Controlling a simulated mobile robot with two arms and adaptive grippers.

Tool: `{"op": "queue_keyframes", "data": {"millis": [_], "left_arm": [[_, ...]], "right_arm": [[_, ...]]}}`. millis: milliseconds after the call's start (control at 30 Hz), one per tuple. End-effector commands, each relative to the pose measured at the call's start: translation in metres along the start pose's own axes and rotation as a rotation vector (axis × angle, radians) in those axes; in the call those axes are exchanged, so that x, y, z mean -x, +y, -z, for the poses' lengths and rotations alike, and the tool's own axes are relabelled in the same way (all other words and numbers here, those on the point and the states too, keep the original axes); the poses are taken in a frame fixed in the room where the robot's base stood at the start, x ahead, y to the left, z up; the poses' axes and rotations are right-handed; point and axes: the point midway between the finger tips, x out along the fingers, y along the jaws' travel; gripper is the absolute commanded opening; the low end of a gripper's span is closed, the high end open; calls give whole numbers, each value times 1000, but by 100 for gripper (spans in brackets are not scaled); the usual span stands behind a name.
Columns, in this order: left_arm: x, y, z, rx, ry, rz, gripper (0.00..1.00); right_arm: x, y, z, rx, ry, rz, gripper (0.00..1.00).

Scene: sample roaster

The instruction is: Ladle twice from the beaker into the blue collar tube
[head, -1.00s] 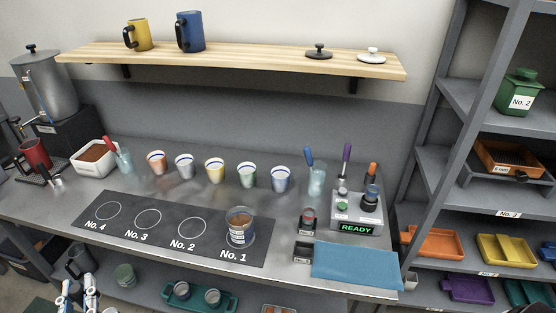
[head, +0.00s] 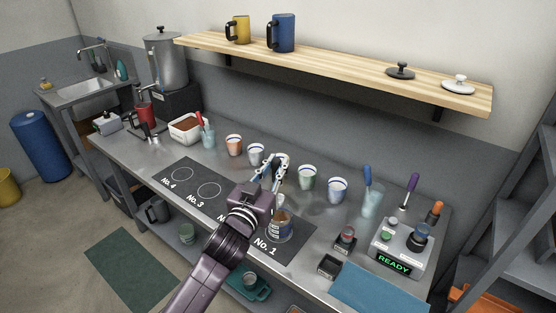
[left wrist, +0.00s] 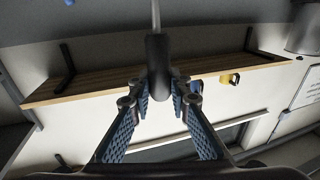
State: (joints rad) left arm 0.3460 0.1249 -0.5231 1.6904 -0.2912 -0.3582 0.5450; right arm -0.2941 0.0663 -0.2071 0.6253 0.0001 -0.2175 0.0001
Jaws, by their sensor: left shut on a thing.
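A clear beaker (head: 279,226) with brown contents and a blue label stands on the No. 1 spot, right of my left arm. I cannot pick out a blue collar tube for certain; a blue-banded cup (head: 337,190) ends the row. My right gripper is not in view.
A glass with a blue-handled tool (head: 371,201) stands right of the cups, beside a console reading READY (head: 396,257). A blue cloth (head: 378,291) lies at the front right. A wooden shelf (head: 340,66) with mugs and lids hangs above.

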Motion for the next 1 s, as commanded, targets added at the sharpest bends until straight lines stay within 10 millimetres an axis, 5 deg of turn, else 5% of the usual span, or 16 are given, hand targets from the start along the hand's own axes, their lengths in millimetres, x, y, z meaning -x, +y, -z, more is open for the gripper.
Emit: {"op": "queue_keyframes", "data": {"millis": [567, 1000], "left_arm": [[-10, 0, 7, 2, 1, -6, 0], [-8, 0, -33, 0, 1, -5, 0]], "right_arm": [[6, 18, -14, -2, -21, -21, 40], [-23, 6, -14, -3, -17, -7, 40]]}}
